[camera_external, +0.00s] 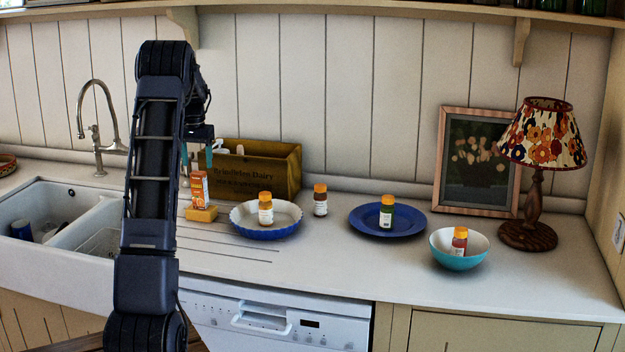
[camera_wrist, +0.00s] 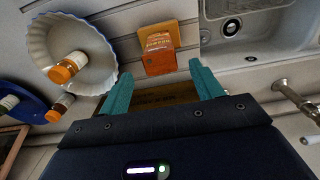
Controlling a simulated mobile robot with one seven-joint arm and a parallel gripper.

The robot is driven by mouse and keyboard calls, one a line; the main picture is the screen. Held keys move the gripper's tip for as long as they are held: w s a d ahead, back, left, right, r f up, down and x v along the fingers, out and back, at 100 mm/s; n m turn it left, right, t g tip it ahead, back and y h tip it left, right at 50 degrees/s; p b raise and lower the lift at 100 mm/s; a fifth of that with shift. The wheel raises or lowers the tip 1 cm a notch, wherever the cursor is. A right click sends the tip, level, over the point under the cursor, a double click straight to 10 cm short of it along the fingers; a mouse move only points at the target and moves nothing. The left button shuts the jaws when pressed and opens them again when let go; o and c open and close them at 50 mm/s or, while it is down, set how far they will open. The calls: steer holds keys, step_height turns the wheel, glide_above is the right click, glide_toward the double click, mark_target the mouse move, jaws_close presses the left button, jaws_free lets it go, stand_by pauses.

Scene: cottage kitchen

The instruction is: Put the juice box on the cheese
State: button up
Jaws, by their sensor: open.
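The juice box (camera_external: 199,187), orange and white, stands upright on the cheese (camera_external: 202,214), a flat yellow-orange block on the counter beside the sink. In the wrist view the orange top of the juice box (camera_wrist: 160,60) overlaps the near part of the cheese (camera_wrist: 161,31). My gripper (camera_external: 197,160) is open, its teal fingers above the juice box. In the wrist view the fingers of my gripper (camera_wrist: 160,72) are spread wide, with clear gaps on both sides of the box. The cheese is partly hidden by the box in the wrist view.
A blue-and-white fluted dish (camera_external: 244,222) holding a bottle stands just right of the cheese. A wooden crate (camera_external: 278,178) is behind. Further right are a bottle (camera_external: 320,203), a blue plate (camera_external: 413,226) and a teal bowl (camera_external: 457,261). The sink (camera_external: 40,210) is left.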

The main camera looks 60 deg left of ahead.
step_height(320, 180, up, 5)
steer(key=shift+r, duration=0.15)
steer(key=w+d+r+m, duration=0.1)
steer(key=w+d+r, duration=0.3)
steer(key=d, duration=0.6)
steer(key=w+d+r+m, duration=0.1)
steer(key=w+d+r, duration=0.35)
steer(key=d, duration=0.55)
steer(key=d+r+m+t, duration=0.1)
steer(key=d+r, duration=0.1)
steer(key=d, duration=0.8)
steer(key=d+r+m+t, duration=0.1)
steer(key=d+r, duration=0.2)
steer(key=d, duration=0.6)
steer(key=s+d+f+m+t, duration=0.1)
steer(key=s+d, duration=0.3)
steer(key=d, duration=0.5)
steer(key=s+d+f+m, duration=0.1)
steer(key=s+d, duration=0.4)
steer(key=d, duration=0.4)
steer(key=s+d+f+m+t, duration=0.15)
steer(key=s+d, duration=0.25)
steer(key=d, duration=0.5)
steer(key=s+d+f+m, duration=0.1)
steer(key=s+d+f, duration=0.3)
steer(key=s+d, duration=0.2)
steer(key=shift+s+f, duration=0.15)
steer(key=shift+s, duration=0.7)
